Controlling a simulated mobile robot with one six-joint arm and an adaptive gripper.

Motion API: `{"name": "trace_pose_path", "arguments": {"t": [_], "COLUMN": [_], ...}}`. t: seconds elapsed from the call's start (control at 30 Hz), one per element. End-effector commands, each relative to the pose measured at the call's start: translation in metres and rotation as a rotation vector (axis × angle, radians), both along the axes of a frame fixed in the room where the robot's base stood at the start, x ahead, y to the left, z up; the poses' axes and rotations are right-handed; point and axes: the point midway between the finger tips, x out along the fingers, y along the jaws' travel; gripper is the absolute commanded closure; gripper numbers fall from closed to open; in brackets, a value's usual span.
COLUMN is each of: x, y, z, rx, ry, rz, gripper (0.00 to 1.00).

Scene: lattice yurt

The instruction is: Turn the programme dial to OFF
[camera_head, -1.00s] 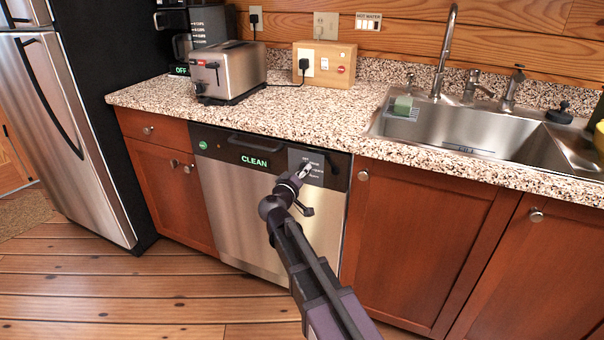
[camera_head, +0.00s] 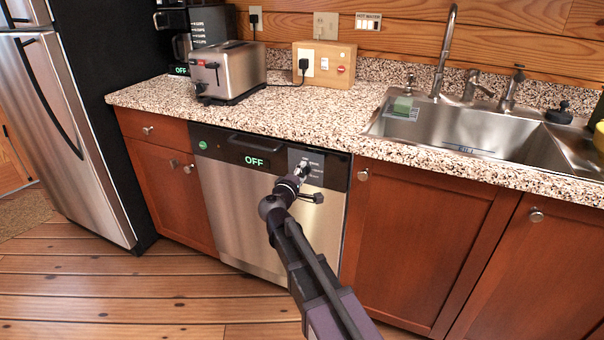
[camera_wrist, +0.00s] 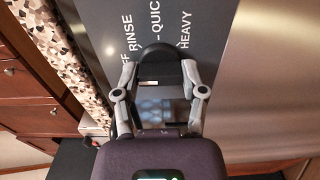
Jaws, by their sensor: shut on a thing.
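The dishwasher (camera_head: 262,215) has a steel door and a black control panel across its top. Its green display (camera_head: 256,161) reads OFF. The dark round programme dial (camera_wrist: 158,52) is on the panel's grey patch, with RINSE, QUICK and HEAVY printed around it; another label at the left is partly cut off and ends in FF. My gripper (camera_wrist: 159,82) is shut on the dial, one finger on each side. In the head view my gripper (camera_head: 302,171) is at the panel's right part and hides most of the dial. The dial's pointer cannot be made out.
A speckled counter (camera_head: 300,115) juts above the panel, with a toaster (camera_head: 228,72) and a wooden switch box (camera_head: 325,64) on it. The sink (camera_head: 470,130) is at the right. Wooden cabinets flank the dishwasher. The plank floor (camera_head: 130,290) at the left is clear.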

Motion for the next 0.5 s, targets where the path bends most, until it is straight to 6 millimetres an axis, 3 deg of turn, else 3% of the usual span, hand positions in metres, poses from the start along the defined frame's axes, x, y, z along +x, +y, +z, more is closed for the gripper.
{"name": "trace_pose_path", "arguments": {"t": [0.47, 0.5], "x": [0.0016, 0.0016], "y": [-0.0002, -0.0003], "z": [0.0007, 0.0007], "rx": [-0.022, -0.022], "ry": [0.006, 0.006], "rz": [-0.001, -0.001], "gripper": [0.93, 0.37]}}
